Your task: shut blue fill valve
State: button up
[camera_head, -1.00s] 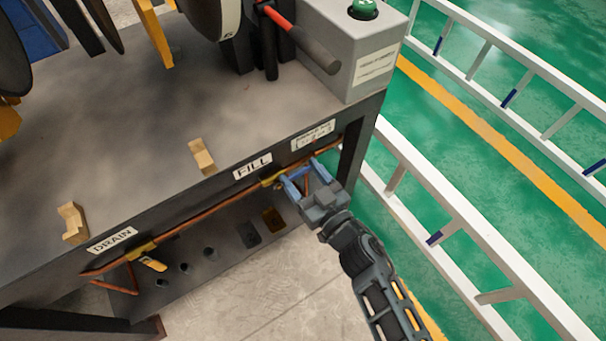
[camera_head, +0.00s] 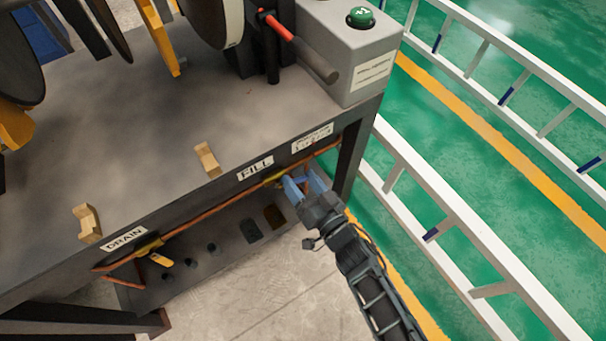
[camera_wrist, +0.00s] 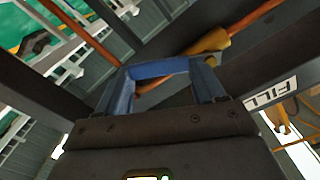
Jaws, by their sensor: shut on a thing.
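The blue fill valve handle (camera_wrist: 160,68) lies as a bar across the gap between my fingers in the wrist view. Its brass body (camera_wrist: 208,43) sits on a copper pipe just beyond; the body also shows in the head view (camera_head: 273,179), below the FILL label (camera_head: 255,168). My gripper (camera_head: 304,182) is at the right of this body, under the bench's front edge. In the wrist view my gripper (camera_wrist: 163,76) is shut on the blue handle, one finger at each end of the bar. In the head view the fingers largely hide the handle.
A drain valve with a yellow handle (camera_head: 161,260) is on the same pipe at the left, near the DRAIN label (camera_head: 124,238). The bench top (camera_head: 150,130) is above my gripper. A dark bench leg (camera_head: 350,158) and white ladder (camera_head: 440,206) are close on the right.

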jog(key=m, duration=0.1)
jog(key=f+m, duration=0.1)
jog(key=m, duration=0.1)
jog(key=shift+s+a+f+m+p, duration=0.25)
jog(key=shift+a+f+m+p, duration=0.05)
jog(key=shift+m, duration=0.1)
jog(key=shift+s+a+f+m, duration=0.3)
jog(key=shift+a+m, duration=0.15)
jog(key=shift+m, duration=0.95)
jog(key=shift+s+a+f+m, duration=0.35)
jog(key=shift+a+m, duration=0.1)
jog(key=shift+m, duration=0.95)
jog(key=shift+s+a+f+m, duration=0.3)
jog(key=shift+a+m, duration=0.15)
jog(key=shift+m, duration=0.95)
jog(key=o, duration=1.5)
jog(key=shift+p+v, duration=0.7)
jog(key=shift+v, duration=3.2)
